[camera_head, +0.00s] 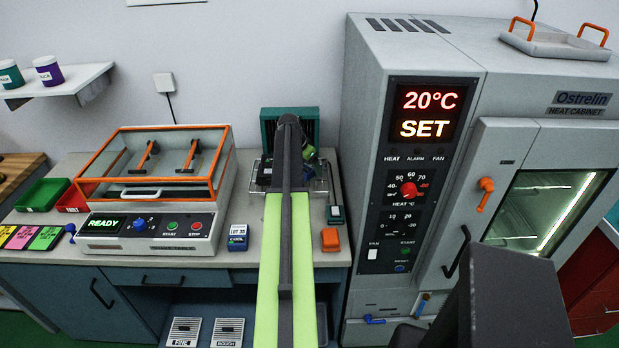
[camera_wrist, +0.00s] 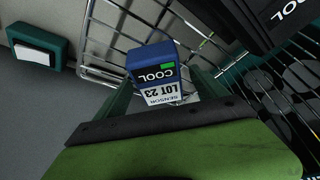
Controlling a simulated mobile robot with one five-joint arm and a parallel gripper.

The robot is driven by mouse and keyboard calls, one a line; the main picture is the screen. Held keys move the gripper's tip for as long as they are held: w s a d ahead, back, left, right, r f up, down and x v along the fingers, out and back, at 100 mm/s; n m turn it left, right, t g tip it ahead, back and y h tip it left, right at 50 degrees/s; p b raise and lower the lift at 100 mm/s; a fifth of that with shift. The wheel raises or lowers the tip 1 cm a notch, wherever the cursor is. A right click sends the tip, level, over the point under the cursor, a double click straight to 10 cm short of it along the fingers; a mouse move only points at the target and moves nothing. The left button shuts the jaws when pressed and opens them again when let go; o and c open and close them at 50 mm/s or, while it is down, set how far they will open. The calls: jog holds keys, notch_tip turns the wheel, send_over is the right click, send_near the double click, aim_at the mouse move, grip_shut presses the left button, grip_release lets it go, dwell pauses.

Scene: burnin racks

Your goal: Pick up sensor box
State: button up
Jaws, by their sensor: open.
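A blue and white sensor box (camera_wrist: 152,68) shows in the wrist view, marked COOL and LOT 23, with a small green patch. It is at the wire rack (camera_wrist: 100,45). My gripper (camera_wrist: 162,85) is open, with one dark green finger on each side of the box's lower part. I cannot tell whether the fingers touch it. In the head view my gripper (camera_head: 309,154) is at the rack in front of a green unit (camera_head: 270,122), and my arm hides most of that area. A similar blue and white box (camera_head: 238,237) stands on the bench left of my arm.
An orange block (camera_head: 330,239) and a small teal and white box (camera_head: 335,214) lie right of my arm. The tall heat cabinet (camera_head: 415,60) rises close on the right. An orange-framed machine (camera_head: 150,225) reading READY stands on the left of the bench.

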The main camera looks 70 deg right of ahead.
aim_at(309, 166)
jog(key=shift+f, duration=0.1)
jog(key=shift+f, duration=0.15)
dwell(0.3)
grip_shut()
dwell(0.4)
notch_tip(309, 166, up, 10)
jog(key=p, duration=1)
